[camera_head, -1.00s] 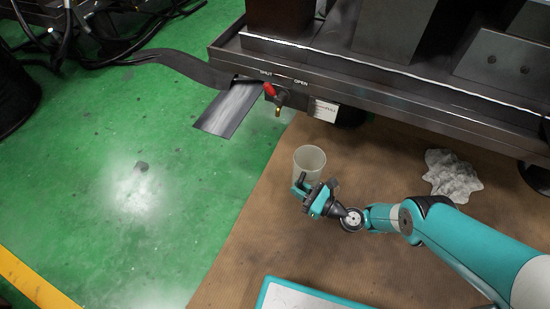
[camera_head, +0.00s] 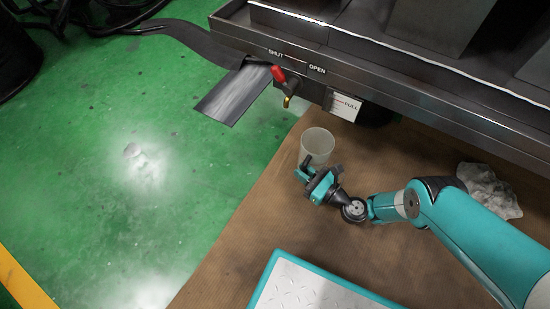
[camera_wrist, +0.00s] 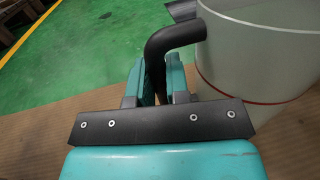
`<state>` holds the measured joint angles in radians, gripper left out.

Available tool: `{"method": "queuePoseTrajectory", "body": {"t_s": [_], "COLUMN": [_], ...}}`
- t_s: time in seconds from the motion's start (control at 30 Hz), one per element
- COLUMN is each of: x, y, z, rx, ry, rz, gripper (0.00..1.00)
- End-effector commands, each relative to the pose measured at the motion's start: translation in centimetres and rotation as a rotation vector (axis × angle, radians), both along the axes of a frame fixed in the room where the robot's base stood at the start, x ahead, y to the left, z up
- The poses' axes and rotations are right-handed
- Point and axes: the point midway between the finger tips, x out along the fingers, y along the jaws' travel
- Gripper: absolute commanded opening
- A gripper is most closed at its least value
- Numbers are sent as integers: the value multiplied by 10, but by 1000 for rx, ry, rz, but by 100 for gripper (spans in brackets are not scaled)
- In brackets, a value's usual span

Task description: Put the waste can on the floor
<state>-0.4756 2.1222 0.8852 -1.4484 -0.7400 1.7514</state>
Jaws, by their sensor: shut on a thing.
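The waste can (camera_head: 317,143) is a pale, translucent, open-topped cylinder below the edge of the dark fixture. In the wrist view the can (camera_wrist: 262,50) fills the upper right, with a red line around its lower part. Its bent black handle (camera_wrist: 172,38) runs from beside the can down between the fingers. My gripper (camera_head: 306,171) is at the near-left side of the can. In the wrist view my gripper (camera_wrist: 161,82) is shut on the handle, one teal finger on each side. The can looks upright. I cannot tell whether its base touches the surface below.
A brown mat (camera_head: 235,225) covers the floor here; open green floor (camera_head: 90,200) lies left. The dark fixture (camera_head: 425,95) overhangs behind, with a red-handled valve (camera_head: 280,75) above the can. A crumpled whitish cloth (camera_head: 488,188) lies right, partly behind my arm. Cables lie upper left.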

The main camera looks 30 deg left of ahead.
Motion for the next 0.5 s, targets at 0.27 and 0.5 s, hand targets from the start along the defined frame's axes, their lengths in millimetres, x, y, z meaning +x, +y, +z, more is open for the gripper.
{"method": "queuePoseTrajectory", "body": {"t_s": [0.27, 0.5], "x": [13, 18], "y": [42, 61], "z": [-10, -10], "rx": [1, 1], "ry": [-2, -2], "rz": [1, 0], "gripper": [0, 0]}}
